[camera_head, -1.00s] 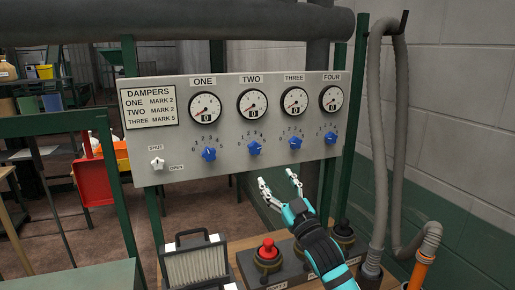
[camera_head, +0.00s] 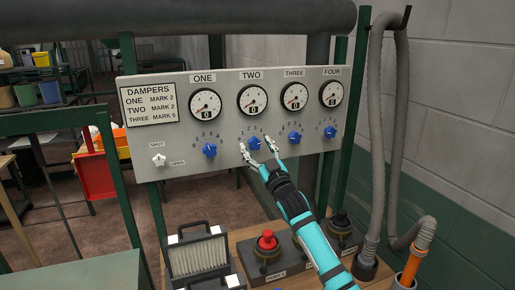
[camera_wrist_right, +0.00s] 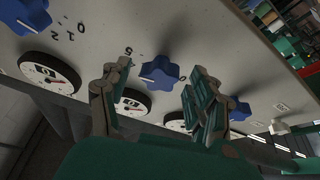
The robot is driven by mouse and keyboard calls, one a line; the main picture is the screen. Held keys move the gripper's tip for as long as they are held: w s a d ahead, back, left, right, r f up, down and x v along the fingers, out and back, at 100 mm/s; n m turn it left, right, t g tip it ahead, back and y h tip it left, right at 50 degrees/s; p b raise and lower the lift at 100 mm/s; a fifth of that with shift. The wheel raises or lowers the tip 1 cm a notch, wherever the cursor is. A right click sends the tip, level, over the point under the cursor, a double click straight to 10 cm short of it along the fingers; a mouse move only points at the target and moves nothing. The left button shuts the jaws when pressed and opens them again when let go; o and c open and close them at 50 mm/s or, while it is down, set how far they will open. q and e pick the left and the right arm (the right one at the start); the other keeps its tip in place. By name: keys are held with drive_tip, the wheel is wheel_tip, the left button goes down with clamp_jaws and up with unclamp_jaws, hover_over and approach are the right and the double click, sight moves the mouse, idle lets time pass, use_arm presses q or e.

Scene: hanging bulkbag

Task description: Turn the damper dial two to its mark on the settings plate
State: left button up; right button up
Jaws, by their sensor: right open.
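The blue star-shaped damper dial two (camera_head: 254,143) is on the grey panel below the gauge marked TWO (camera_head: 252,101). The settings plate (camera_head: 149,103) at the panel's left reads ONE MARK 2, TWO MARK 2, THREE MARK 5. My right gripper (camera_head: 257,150) is open, just in front of dial two, its fingers on either side of it. In the right wrist view a blue dial (camera_wrist_right: 161,72) shows between the open fingers, apart from both; its pointer and mark are hard to read. My left gripper is not in view.
Blue dials one (camera_head: 209,150), three (camera_head: 294,138) and four (camera_head: 330,132) flank dial two. A white lever (camera_head: 158,160) sits lower left, marked SHUT and OPEN. Below are a red button (camera_head: 267,240) and a filter block (camera_head: 198,255). A grey hose (camera_head: 379,150) hangs at right.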

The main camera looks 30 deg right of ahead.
drive_tip(key=c, duration=1.1)
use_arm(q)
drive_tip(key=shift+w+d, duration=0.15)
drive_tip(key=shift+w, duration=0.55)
use_arm(e)
drive_tip(key=shift+c, duration=0.2)
